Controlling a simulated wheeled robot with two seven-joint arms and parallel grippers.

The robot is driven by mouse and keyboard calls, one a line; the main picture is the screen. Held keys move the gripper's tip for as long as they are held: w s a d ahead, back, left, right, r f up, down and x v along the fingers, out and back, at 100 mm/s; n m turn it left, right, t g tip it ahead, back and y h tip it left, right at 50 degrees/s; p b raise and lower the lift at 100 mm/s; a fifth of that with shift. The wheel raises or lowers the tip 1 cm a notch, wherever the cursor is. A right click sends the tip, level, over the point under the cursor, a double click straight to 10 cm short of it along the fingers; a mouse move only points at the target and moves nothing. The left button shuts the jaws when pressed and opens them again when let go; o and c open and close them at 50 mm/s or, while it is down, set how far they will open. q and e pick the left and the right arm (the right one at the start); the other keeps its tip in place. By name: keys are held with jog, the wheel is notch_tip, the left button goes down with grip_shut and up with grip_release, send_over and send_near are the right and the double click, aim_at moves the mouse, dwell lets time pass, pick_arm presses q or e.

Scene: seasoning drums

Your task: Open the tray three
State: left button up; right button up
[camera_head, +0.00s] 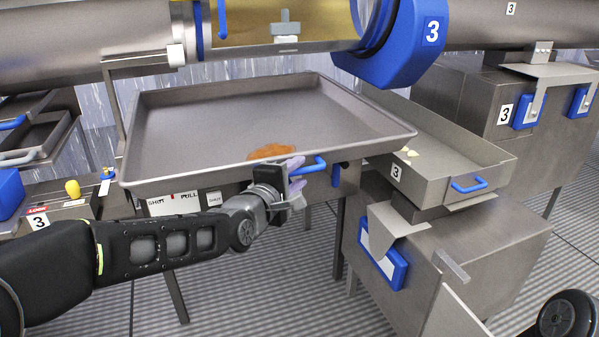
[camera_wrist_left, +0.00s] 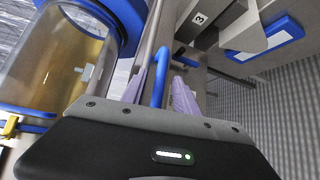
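A wide grey metal tray (camera_head: 205,115) with an orange-brown patch near its front rim sits under the drum in the head view. A blue handle (camera_head: 308,166) is on its front, and labels including "PULL" are below the rim. My left gripper (camera_head: 293,184) is at this handle, with its pale purple fingers apart. In the left wrist view the blue handle (camera_wrist_left: 159,72) shows between the two fingers (camera_wrist_left: 163,95); I cannot tell whether either touches it. A smaller tray (camera_head: 440,178) marked 3, with its own blue handle (camera_head: 468,185), is at the right. My right gripper is not in view.
A drum (camera_head: 432,32) with a blue ring marked 3 hangs above the wide tray. A metal cabinet (camera_head: 480,250) stands at the lower right. A control panel (camera_head: 60,208) with a yellow knob is at the left. Striped floor (camera_head: 260,290) lies open below the tray.

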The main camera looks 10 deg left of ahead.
pick_arm(q)
jog(key=v, duration=0.6)
